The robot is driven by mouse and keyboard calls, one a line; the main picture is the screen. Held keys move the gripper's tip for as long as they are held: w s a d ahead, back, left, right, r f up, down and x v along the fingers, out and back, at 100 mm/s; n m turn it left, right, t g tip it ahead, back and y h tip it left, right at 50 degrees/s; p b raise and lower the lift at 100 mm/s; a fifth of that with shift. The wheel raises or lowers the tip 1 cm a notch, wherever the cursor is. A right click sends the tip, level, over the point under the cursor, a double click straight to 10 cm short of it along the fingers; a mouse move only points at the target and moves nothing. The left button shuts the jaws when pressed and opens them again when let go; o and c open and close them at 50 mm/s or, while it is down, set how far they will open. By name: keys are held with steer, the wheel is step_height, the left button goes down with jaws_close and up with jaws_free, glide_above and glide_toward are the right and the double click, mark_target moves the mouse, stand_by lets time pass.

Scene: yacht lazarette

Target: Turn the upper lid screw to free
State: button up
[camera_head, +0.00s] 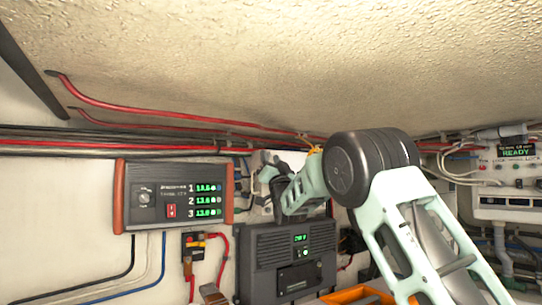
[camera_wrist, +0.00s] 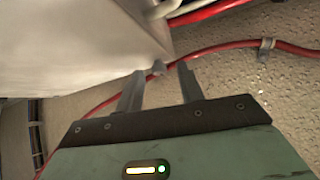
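A pale box (camera_wrist: 80,45) fills the upper left of the wrist view. A small grey knob-like piece, perhaps the lid screw (camera_wrist: 158,67), sticks out at its lower right corner. My gripper (camera_wrist: 160,72) points at that corner with its two fingers apart. The small piece shows between the fingertips, with a gap on each side; I cannot tell whether they touch it. In the head view my gripper (camera_head: 265,180) is at the wall in front of the pale box (camera_head: 262,158) and hides most of it. The lid screws cannot be made out there.
A charger panel with green readouts (camera_head: 173,194) is left of my gripper, and a dark grey unit (camera_head: 287,262) is just below. Red cables (camera_head: 150,110) run along the wall above; one red cable (camera_wrist: 290,48) passes close behind the fingers. The ceiling is low.

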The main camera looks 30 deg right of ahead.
jaws_close()
